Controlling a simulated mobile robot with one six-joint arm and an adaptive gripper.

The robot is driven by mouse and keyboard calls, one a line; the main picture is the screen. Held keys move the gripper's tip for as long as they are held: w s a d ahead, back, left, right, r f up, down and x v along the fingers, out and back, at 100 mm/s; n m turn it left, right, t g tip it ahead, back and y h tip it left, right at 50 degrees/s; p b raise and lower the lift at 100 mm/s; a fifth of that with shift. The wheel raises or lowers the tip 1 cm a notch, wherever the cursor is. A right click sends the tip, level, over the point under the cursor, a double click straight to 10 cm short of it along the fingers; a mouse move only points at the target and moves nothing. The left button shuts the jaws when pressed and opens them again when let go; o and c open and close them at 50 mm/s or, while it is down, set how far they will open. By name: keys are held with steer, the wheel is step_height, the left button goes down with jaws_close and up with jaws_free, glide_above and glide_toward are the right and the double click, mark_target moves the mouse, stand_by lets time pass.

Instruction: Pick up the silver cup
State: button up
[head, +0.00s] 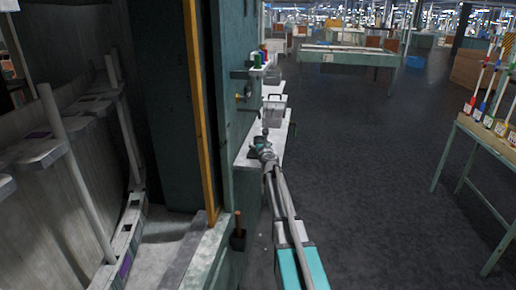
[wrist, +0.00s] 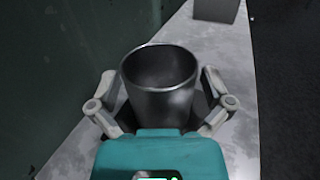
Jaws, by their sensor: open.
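The silver cup (wrist: 160,97) stands upright in the wrist view, on a pale grey worktop (wrist: 85,140), with its open rim facing up. My gripper (wrist: 160,90) is open, with one finger on the left of the cup and the other on its right. Small gaps seem to show between the fingers and the cup wall, though contact low down is hidden. The cup's base is hidden behind my teal gripper body. In the head view my gripper (head: 260,145) is at the worktop edge, small, and the cup cannot be made out clearly there.
A grey container (wrist: 216,9) stands farther along the worktop; a bin with a black handle (head: 274,110) shows there in the head view. A dark green panel (wrist: 60,60) rises on the left. The worktop ends at the right above dark floor (head: 380,150).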

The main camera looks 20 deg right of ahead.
stand_by(0.5)
steer(key=c, duration=1.1)
steer(key=shift+c, duration=0.2)
steer(key=shift+r, duration=0.15)
steer(key=shift+r+p, duration=0.95)
steer(key=shift+p, duration=0.15)
steer(key=s+a+r+p, duration=0.3)
steer(key=s+r+p, duration=0.7)
steer(key=s, duration=0.3)
steer(key=shift+s+r+p, duration=0.4)
steer(key=shift+r, duration=0.05)
